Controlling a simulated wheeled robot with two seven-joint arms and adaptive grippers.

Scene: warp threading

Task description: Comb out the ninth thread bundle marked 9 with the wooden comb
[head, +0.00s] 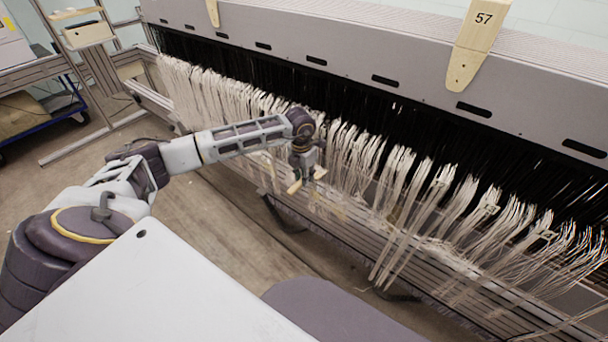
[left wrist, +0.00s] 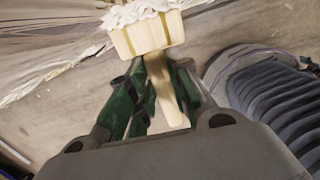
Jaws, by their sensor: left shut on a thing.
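My left gripper (head: 306,175) is shut on the handle of the wooden comb. In the left wrist view the comb (left wrist: 146,36) shows a pale block with two yellowish bands, and its handle runs between the green fingers of the gripper (left wrist: 152,95). White, fluffy material lies along the far edge of the block; I cannot tell whether it is thread or part of the comb. In the head view the comb (head: 294,187) is close in front of the hanging white thread bundles (head: 350,155); contact is unclear. I cannot read a 9 on any bundle. My right gripper is out of view.
A long grey machine beam (head: 370,55) runs above the threads, with a wooden marker reading 57 (head: 482,30). A slatted rail (head: 420,260) lies below the threads. A blue trolley (head: 40,115) stands at the far left. Floor in front of the machine is clear.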

